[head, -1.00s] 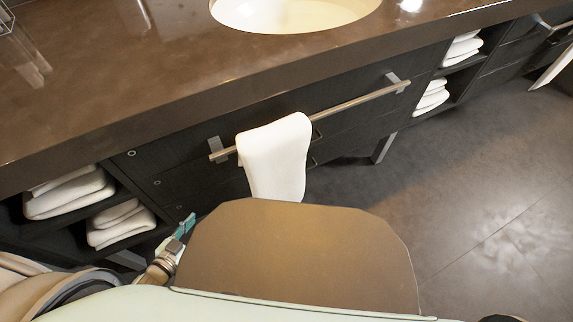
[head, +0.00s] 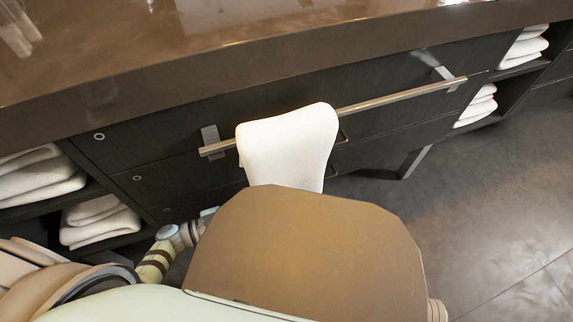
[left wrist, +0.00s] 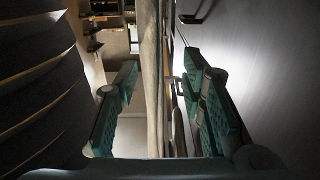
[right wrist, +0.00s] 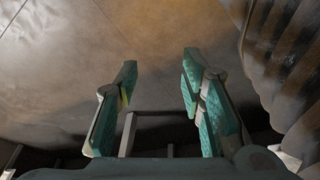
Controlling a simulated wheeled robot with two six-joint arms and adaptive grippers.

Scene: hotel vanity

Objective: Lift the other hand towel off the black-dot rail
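A white hand towel (head: 288,142) hangs over a metal rail (head: 400,98) on the dark vanity front, near the rail's left end. Its lower part is hidden behind my own body. I cannot make out a black dot on the rail. My left gripper (left wrist: 160,65) is open, with a pale upright strip (left wrist: 152,85), probably the towel seen edge-on, in view between its fingers; I cannot tell how deep it sits. My right gripper (right wrist: 160,65) is open and empty, and hidden in the head view.
The brown countertop (head: 180,70) overhangs the rail. Folded white towels lie in open shelves at the left (head: 100,218) and right (head: 525,46). A vanity leg (head: 413,160) stands right of the towel. The floor (head: 480,200) at right is clear.

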